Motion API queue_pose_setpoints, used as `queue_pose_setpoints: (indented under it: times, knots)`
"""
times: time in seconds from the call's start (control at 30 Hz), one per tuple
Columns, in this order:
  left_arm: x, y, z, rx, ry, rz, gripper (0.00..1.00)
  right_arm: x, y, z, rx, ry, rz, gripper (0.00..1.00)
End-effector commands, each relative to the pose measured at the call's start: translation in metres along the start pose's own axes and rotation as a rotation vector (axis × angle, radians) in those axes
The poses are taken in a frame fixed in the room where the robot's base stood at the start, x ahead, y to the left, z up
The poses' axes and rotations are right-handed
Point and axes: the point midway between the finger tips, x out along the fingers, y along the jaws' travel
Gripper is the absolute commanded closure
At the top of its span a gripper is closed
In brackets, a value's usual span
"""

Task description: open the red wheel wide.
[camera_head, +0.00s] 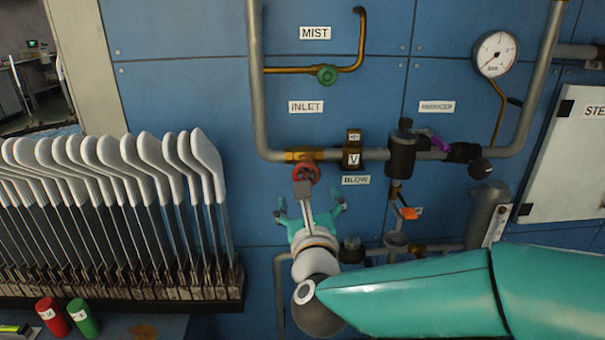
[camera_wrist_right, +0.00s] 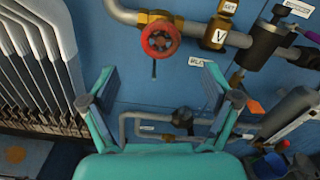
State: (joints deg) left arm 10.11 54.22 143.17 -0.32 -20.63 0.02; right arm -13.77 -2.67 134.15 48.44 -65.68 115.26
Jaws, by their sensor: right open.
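The red wheel (camera_head: 306,172) is mounted on a brass valve under the INLET label, at the left end of the horizontal pipe. In the right wrist view, the whole red wheel (camera_wrist_right: 160,40) shows above the fingers, with a short dark pin hanging below it. My left gripper is not in view.
Right of the wheel, the pipe carries a brass block marked V (camera_head: 352,150) and a dark reducer (camera_head: 402,155) with a purple lever. A green wheel (camera_head: 327,75) sits above. A rack of sock boards (camera_head: 120,215) stands at left. Pipes run below.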

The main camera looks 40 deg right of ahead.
Motion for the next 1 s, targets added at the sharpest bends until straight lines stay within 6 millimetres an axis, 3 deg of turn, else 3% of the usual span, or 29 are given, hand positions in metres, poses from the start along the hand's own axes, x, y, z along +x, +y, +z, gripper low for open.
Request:
queue_pose_setpoints:
  times: [0.3, 0.5, 0.97, 1.0]
  knots:
    - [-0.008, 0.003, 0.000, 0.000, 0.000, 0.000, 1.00, 0.070, 0.000, 0.001, -0.002, 0.001, -0.002, 0.12]
    - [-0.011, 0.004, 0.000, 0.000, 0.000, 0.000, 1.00, 0.098, 0.001, 0.001, -0.002, 0.001, 0.000, 0.12]
    - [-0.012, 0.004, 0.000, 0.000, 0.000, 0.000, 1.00, 0.109, 0.002, 0.000, -0.002, -0.001, 0.003, 0.12]
    - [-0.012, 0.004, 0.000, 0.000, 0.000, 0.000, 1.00, 0.109, 0.002, 0.000, -0.002, -0.001, 0.003, 0.19]
